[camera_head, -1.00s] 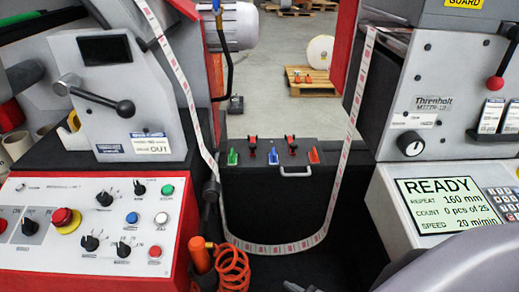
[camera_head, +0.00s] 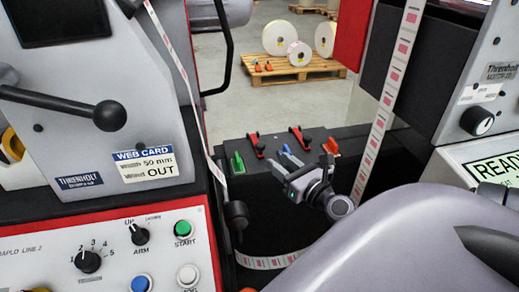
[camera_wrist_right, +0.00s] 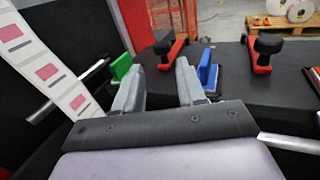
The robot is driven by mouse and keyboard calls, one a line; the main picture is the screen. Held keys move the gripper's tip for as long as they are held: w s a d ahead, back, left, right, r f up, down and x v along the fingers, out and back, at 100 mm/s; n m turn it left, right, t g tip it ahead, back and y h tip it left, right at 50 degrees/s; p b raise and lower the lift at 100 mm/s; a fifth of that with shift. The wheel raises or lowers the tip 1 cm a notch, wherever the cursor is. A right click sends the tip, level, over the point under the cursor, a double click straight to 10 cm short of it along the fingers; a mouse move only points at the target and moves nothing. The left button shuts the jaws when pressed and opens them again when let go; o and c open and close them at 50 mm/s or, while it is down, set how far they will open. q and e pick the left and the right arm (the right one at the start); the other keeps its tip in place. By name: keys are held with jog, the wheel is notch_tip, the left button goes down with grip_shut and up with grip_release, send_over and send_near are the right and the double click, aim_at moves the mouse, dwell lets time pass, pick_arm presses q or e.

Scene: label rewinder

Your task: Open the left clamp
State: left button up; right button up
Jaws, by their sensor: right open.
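The left clamp (camera_head: 256,147) is a red lever piece with a black knob, on top of the black block between the machines. It also shows in the right wrist view (camera_wrist_right: 167,51), just beyond my fingertips. A similar right clamp (camera_head: 302,139) stands to its right, also in the wrist view (camera_wrist_right: 263,54). My right gripper (camera_head: 288,171) is over the block's front edge, in front of the clamps. In the wrist view its two fingers (camera_wrist_right: 158,82) are apart with nothing between them, and it appears not to touch the left clamp. My left gripper is out of view.
A green piece (camera_head: 237,162) stands left of the left clamp. A blue piece (camera_wrist_right: 208,70) stands close to my right finger. An orange piece (camera_head: 331,147) is at the right. The label web (camera_wrist_right: 42,62) hangs in a loop on both sides of the block.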

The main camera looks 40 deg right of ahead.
aim_at(264, 148)
jog(key=shift+w+d, duration=0.15)
jog(key=shift+w, duration=1.05)
jog(key=shift+w+d, duration=0.2)
jog(key=shift+w, duration=1)
jog(key=shift+w+d, duration=0.15)
jog(key=shift+w, duration=1.05)
jog(key=shift+p, duration=0.3)
grip_shut()
